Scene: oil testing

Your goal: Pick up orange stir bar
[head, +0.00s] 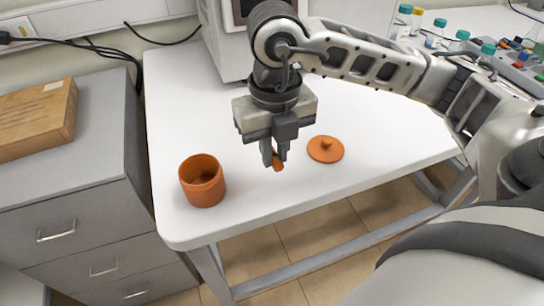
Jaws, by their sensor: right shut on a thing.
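The orange stir bar (278,166) is between the fingertips of my right gripper (274,158), which is shut on it. Its lower end shows below the fingers; the rest is hidden by them. The gripper points down over the white table, and I cannot tell whether the bar touches the tabletop. An open orange cup (202,181) stands upright to the left of the gripper. A round orange lid (325,149) with a small knob lies on the table just to the right. My left gripper is not in view.
The white table (300,190) is clear in front of the gripper. A grey-white machine (221,42) stands at the back. A grey drawer cabinet (70,213) bearing a wooden box (40,120) is on the left. Several capped bottles (437,33) stand at the far right.

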